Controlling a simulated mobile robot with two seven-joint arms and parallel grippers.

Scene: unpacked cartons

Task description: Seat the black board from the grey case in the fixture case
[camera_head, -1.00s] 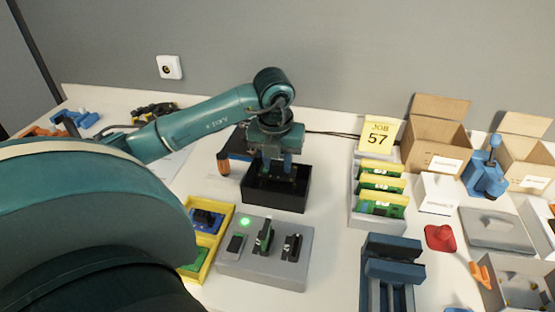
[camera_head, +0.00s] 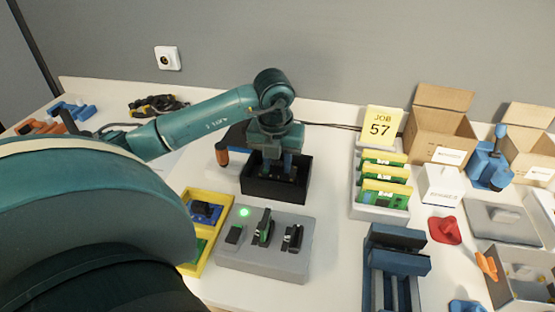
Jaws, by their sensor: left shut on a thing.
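My left gripper (camera_head: 277,164) points straight down into an open black case (camera_head: 274,190) at the middle of the table. A grey case (camera_head: 261,262) stands in front of the black case, with a lit green lamp and several slot-like fittings on top. An upright green piece stands in its middle fitting. My right gripper is not in view.
A yellow tray (camera_head: 217,228) with blue and green boards is left of the grey case. A rack of yellow-edged green boards (camera_head: 383,193), a blue vise (camera_head: 393,262) and open cartons (camera_head: 437,130) are at right. My arm covers the lower left.

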